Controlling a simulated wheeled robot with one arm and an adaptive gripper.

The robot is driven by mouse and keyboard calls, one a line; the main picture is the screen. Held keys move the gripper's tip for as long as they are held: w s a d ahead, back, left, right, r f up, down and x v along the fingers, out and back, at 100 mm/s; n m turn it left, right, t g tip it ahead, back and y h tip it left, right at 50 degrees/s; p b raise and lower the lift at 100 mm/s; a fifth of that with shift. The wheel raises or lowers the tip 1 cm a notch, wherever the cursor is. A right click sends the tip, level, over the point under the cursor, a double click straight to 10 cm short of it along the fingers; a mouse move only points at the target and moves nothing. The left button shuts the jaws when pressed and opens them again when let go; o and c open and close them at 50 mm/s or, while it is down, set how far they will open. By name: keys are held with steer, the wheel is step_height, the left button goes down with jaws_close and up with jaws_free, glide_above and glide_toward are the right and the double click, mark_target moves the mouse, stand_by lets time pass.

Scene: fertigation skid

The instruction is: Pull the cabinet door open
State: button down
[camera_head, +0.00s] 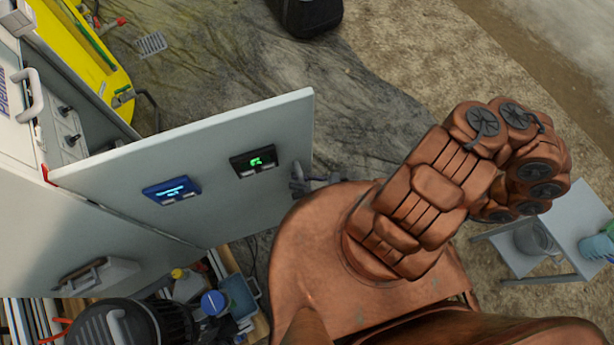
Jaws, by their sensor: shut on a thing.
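The cabinet door (225,132) is a pale grey panel, swung out from the cabinet (75,222) at an angle, with a gap showing behind its upper edge. A blue display (172,190) and a black display with green characters (254,161) sit on its face.
A yellow tray-like unit (75,45) stands behind the door. Below it are a black ribbed container (125,325), bottles (187,285) and a blue-grey bin (240,295). A small table (570,205) with a bucket stands at right. Ground beyond the door is mostly clear.

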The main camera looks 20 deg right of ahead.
steer(key=shift+s+r, duration=0.1)
steer(key=shift+s, duration=0.1)
stand_by(0.3)
steer(key=c, duration=1.1)
jaws_free()
steer(key=shift+d, duration=0.1)
steer(key=shift+c, duration=0.2)
steer(key=v, duration=0.7)
steer(key=shift+s+d, duration=0.15)
steer(key=shift+d, duration=0.05)
